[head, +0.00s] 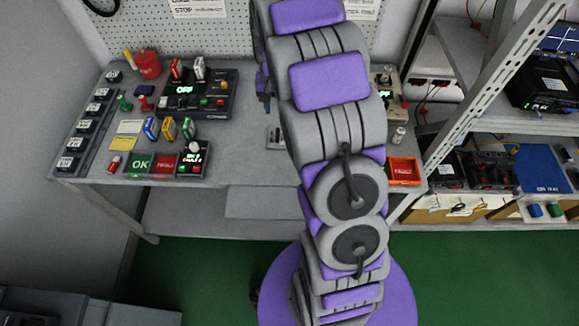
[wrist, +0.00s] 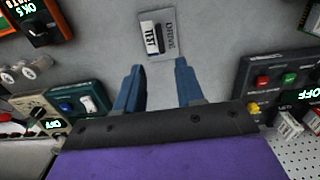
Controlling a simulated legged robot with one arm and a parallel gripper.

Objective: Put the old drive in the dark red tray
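In the wrist view, a light grey plate lettered DRIVE TEST (wrist: 178,42) lies on the bench, with a small white and black piece (wrist: 153,40) on it; I cannot tell if that piece is the old drive. My gripper (wrist: 159,66) is open and empty, its two blue fingers pointing toward the plate, apart from it. In the head view my arm hides the gripper, and a small grey fixture (head: 274,138) shows just left of the arm. The dark red tray (head: 165,165) with white lettering is at the bench's front, right of the green OK tray (head: 139,164).
An orange tray (head: 404,171) stands at the bench's front right. Control boxes with OFF displays (head: 190,93) and several small coloured items crowd the bench's left half. A metal shelf rack (head: 480,100) with devices stands at right. The bench is fairly clear left of my arm.

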